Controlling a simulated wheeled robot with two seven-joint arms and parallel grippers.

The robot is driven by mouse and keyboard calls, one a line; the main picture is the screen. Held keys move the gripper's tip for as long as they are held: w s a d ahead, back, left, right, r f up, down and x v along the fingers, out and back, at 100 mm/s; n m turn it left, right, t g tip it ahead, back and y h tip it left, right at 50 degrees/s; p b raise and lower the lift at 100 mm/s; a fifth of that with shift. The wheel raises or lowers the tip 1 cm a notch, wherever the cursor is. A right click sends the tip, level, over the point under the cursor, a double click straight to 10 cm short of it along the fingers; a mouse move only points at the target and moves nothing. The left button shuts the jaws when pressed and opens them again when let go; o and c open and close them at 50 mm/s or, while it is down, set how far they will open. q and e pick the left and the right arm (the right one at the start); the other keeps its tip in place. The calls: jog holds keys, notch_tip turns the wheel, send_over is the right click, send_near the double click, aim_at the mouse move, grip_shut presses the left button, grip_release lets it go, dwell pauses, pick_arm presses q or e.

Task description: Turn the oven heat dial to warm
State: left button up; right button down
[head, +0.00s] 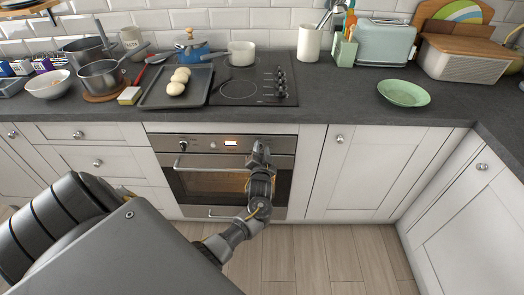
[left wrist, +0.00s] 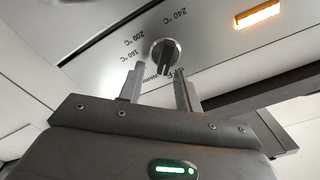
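The oven (head: 225,185) is built in under the hob, with a steel control panel. In the left wrist view the heat dial (left wrist: 165,52) is a round steel knob with a dark raised grip. Marks for 160, 200 and 240 °C and smaller lettering surround it; the setting it points to is unclear. My left gripper (head: 259,150) is at the panel, right of the lit display, and hides the dial in the head view. Its two fingers (left wrist: 160,80) are apart, with the dial's grip between or just beyond their tips; contact is unclear. My right gripper is not in view.
The lit display (head: 231,143) also shows in the left wrist view (left wrist: 257,14). Another knob (head: 183,146) is on the panel's left. The oven handle (head: 205,169) runs below the panel. The worktop above holds a baking tray (head: 150,101), pots and a green bowl (head: 403,93).

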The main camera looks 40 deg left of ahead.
pick_arm(q)
jog(key=shift+s, duration=0.15)
jog(key=v, duration=1)
jog(key=shift+s+d, duration=0.2)
dwell(0.3)
jog(key=s+d+f+g+h, duration=0.1)
jog(key=d+f+h, duration=0.25)
jog(key=f, duration=0.55)
jog(key=s+d+f+g+h, duration=0.1)
jog(key=d+f+h, duration=0.25)
jog(key=f, duration=0.65)
jog(key=s+d+f+m+g+h, duration=0.1)
jog(key=s+d+f+g, duration=0.2)
jog(key=s+f, duration=0.55)
jog(key=s+d+f+g+h, duration=0.15)
jog(key=s+f+g, duration=0.25)
jog(key=s+f, duration=1.05)
jog(key=s+a+f+g, duration=0.1)
jog(key=s+f+g, duration=0.1)
jog(key=s, duration=0.7)
jog(key=s+a+f+g+h, duration=0.1)
jog(key=s+f+g, duration=0.1)
jog(key=s, duration=0.8)
jog(key=shift+s+a+m, duration=0.2)
jog(key=shift+s+m, duration=0.1)
jog(key=shift+m, duration=0.1)
